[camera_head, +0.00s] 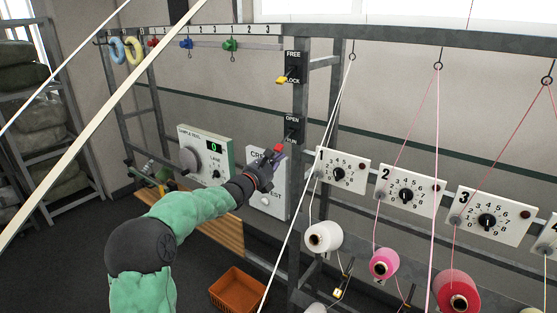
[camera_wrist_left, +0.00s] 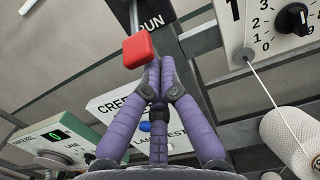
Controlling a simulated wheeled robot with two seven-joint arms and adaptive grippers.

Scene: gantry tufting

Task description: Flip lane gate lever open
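The lever with a red knob (camera_head: 278,149) is on the panel marked OPEN and RUN (camera_head: 292,128) on the grey post. In the left wrist view its red knob (camera_wrist_left: 138,48) hangs on a metal shaft below the word RUN. My left gripper (camera_head: 270,160) is right at the knob. In the left wrist view the purple fingers of my left gripper (camera_wrist_left: 156,72) come together at their tips, just beside and below the knob. The knob is not between them; whether they touch it I cannot tell. My right gripper is not in view.
A FREE/LOCK panel with a yellow lever (camera_head: 282,80) is higher on the post. The white CREEL TEST panel (camera_head: 262,198) lies behind my gripper. Numbered dial plates (camera_head: 343,171) and yarn cones (camera_head: 324,237) are to the right. An orange crate (camera_head: 238,290) stands below.

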